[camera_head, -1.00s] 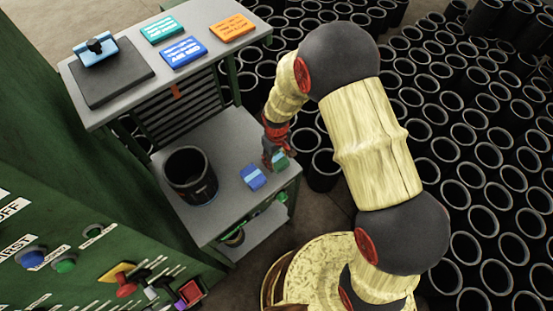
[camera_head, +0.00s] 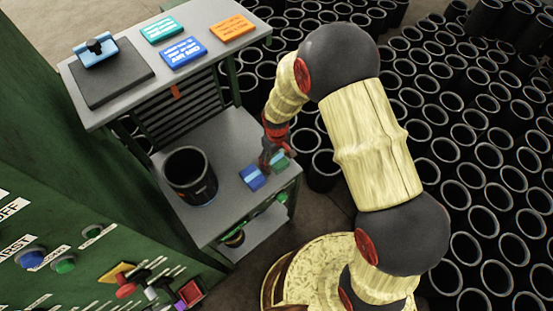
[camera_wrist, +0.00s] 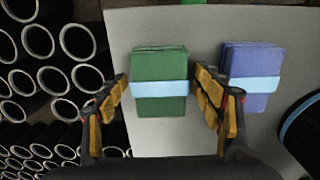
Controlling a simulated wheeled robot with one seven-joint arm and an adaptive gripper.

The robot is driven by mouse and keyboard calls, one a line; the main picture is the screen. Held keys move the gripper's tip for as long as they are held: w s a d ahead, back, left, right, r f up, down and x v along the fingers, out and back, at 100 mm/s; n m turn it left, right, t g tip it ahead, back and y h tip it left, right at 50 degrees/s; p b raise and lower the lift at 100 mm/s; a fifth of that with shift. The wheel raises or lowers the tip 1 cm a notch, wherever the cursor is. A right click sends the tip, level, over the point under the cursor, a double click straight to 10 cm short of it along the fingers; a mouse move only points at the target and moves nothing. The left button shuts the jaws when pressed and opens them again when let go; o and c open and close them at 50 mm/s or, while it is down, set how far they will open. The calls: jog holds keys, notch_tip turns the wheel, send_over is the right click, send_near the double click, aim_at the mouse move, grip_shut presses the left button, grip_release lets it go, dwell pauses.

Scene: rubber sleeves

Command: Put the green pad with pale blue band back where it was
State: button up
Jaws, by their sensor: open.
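The green pad with pale blue band (camera_wrist: 160,106) lies flat on the lower grey shelf (camera_wrist: 145,22), near its edge. In the head view the green pad (camera_head: 281,162) shows partly behind my gripper (camera_head: 270,156). In the wrist view my gripper (camera_wrist: 163,112) is open, with one finger on each side of the green pad and small gaps to it. A blue pad with pale blue band (camera_wrist: 255,65) lies to the right of the green pad, and the right finger is between the two pads. The same blue pad shows in the head view (camera_head: 253,178).
A black cylinder (camera_head: 188,176) stands on the lower shelf, left of the pads. The upper shelf (camera_head: 199,75) holds teal, blue and orange cards and a dark plate with a blue clamp. Many black rubber sleeves (camera_head: 470,180) crowd the floor at right.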

notch_tip(320, 180, up, 13)
jog(key=p, duration=0.2)
notch_tip(320, 180, up, 9)
jog(key=m+t, duration=0.1)
send_over(277, 159)
jog(key=d, duration=0.3)
jog(key=s+d+r+m+t, duration=0.1)
jog(key=s+d+r, duration=0.2)
jog(key=r, duration=0.3)
jog(key=s+d+r+m+t, duration=0.1)
jog(key=s+d+r, duration=0.15)
jog(key=r, duration=0.35)
jog(key=s+d+r+m+t, duration=0.1)
jog(key=s+d+r+m, duration=0.1)
jog(key=s+r, duration=0.2)
jog(key=s+d+r+m+t, duration=0.1)
jog(key=s+d+r, duration=0.2)
jog(key=s, duration=0.7)
notch_tip(277, 159, up, 2)
jog(key=shift+s+d+r+m+t, duration=0.1)
jog(key=shift+s+d+m+t, duration=0.2)
jog(key=shift+m, duration=0.1)
notch_tip(277, 159, down, 5)
jog(key=b, duration=0.5)
jog(key=shift+w, duration=0.1)
